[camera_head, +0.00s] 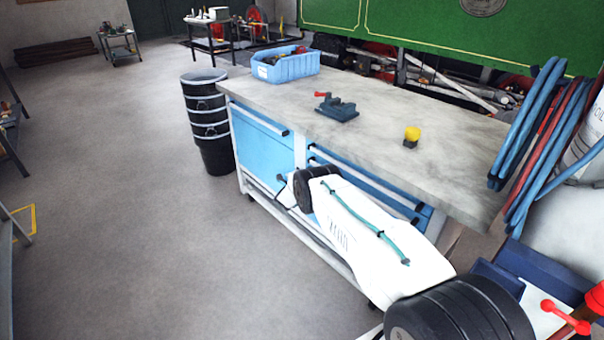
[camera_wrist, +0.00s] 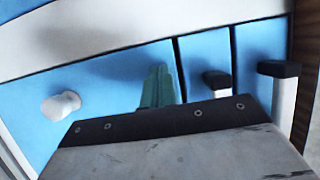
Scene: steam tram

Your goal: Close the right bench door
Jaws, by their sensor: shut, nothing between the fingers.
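The workbench (camera_head: 340,108) stands in the middle of the head view, with blue fronts below a grey top. Its left blue front (camera_head: 262,148) looks flush.
A blue crate (camera_head: 286,66), a small vise (camera_head: 337,107) and a yellow-topped item (camera_head: 411,136) rest on the bench. Black buckets (camera_head: 208,120) stand at its left end. Coiled hoses (camera_head: 545,130) hang at the right.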

